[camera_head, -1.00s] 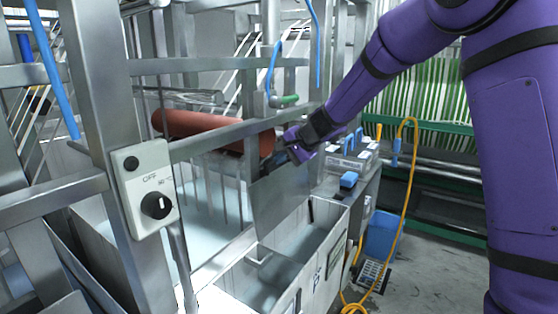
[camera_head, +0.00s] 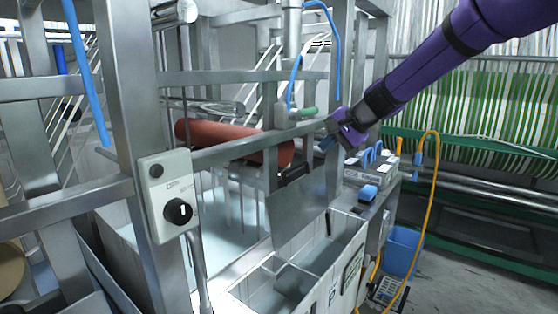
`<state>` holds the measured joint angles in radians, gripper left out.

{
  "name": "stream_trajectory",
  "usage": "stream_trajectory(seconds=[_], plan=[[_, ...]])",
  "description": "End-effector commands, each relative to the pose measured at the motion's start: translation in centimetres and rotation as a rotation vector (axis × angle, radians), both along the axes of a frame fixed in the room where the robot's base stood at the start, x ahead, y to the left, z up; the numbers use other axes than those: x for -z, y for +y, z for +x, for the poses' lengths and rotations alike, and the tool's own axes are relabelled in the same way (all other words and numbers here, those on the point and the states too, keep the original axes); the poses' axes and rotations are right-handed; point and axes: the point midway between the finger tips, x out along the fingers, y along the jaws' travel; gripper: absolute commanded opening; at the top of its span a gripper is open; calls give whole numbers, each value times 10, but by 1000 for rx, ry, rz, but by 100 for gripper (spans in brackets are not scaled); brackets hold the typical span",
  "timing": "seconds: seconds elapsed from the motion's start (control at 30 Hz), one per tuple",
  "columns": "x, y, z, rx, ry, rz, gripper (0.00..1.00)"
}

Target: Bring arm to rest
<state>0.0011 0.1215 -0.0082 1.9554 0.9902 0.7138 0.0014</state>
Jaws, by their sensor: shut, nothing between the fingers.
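My gripper (camera_head: 329,139) is at the end of my purple arm, which reaches in from the upper right. It is small in the view, and its fingers look shut with nothing held. It is beside the right end of the steel rail of the dyeing frame, near the green-handled valve (camera_head: 309,112). I cannot tell whether it touches the rail. A red-brown roller (camera_head: 215,134) lies behind the rail, to the left of my gripper.
A control box with a black knob (camera_head: 179,211) is on the steel post. White open tanks (camera_head: 257,287) stand below. A blue bucket (camera_head: 401,250), a yellow hose (camera_head: 430,190) and a bench with blue-handled items (camera_head: 369,193) are at right. Some grey floor is clear.

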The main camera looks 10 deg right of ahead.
Motion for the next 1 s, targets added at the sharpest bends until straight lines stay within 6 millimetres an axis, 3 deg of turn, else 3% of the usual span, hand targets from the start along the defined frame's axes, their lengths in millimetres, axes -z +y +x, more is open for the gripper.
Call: stream_trajectory(seconds=[0.2,0.47,0.8,1.0], plan=[[-25,-9,-83,-120,-42,-160,0],[-33,-28,-184,-253,-76,-382,0],[-16,-63,-305,-383,-100,-688,0],[-1,-82,-351,-426,-101,-831,0]])
